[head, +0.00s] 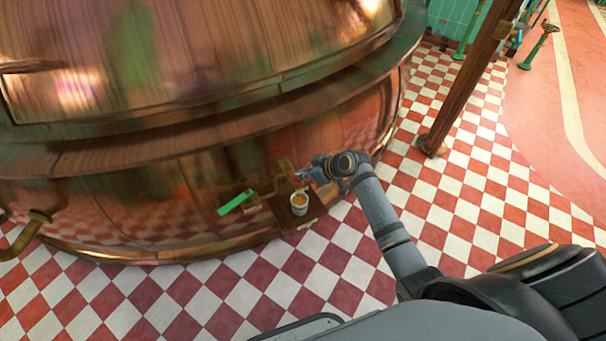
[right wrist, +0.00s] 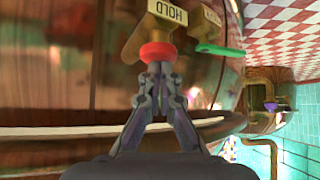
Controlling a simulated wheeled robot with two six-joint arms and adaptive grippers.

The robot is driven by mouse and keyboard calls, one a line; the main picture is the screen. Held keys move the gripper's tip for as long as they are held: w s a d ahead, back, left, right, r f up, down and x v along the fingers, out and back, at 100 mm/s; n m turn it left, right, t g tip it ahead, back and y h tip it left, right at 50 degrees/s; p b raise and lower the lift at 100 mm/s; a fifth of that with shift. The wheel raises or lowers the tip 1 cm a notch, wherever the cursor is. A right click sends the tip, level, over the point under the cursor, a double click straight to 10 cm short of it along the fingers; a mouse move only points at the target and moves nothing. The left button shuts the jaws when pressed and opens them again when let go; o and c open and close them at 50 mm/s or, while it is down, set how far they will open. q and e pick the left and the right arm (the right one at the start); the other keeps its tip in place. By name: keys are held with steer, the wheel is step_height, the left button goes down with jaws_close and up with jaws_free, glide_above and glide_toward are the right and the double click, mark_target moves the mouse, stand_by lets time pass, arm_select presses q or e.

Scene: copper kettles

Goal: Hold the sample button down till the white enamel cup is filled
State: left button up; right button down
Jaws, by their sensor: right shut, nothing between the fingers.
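The white enamel cup (head: 300,204) stands upright on a small dark wooden shelf (head: 284,216) at the foot of the copper kettle. Amber liquid shows inside it; its exact level is too small to tell. The red sample button (right wrist: 157,52) sits on a brass fitting under a "HOLD" plate (right wrist: 168,12) in the right wrist view. My right gripper (right wrist: 158,70) is shut and empty, its fingertips right at the button's face and seemingly touching it. I cannot tell how far the button is pressed. In the head view, the right gripper (head: 304,174) is just above the cup. My left gripper is out of view.
The big copper kettle (head: 120,190) fills the left and back. A green lever handle (head: 236,202) sticks out left of the cup; it also shows in the right wrist view (right wrist: 220,50). A wooden post (head: 466,90) stands at the right. The checkered floor (head: 330,260) in front is clear.

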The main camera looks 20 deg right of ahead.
steer(key=shift+f, duration=0.1)
steer(key=shift+s+f+b, duration=0.15)
steer(key=shift+f+b, duration=0.05)
steer(key=shift+f, duration=0.3)
steer(key=shift+s+f+b, duration=0.15)
steer(key=shift+f, duration=0.35)
steer(key=shift+s+d, duration=0.1)
steer(key=shift+d, duration=0.05)
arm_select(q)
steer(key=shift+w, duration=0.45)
arm_select(e)
steer(key=r+v, duration=0.1)
steer(key=v, duration=0.7)
steer(key=shift+w, duration=0.3)
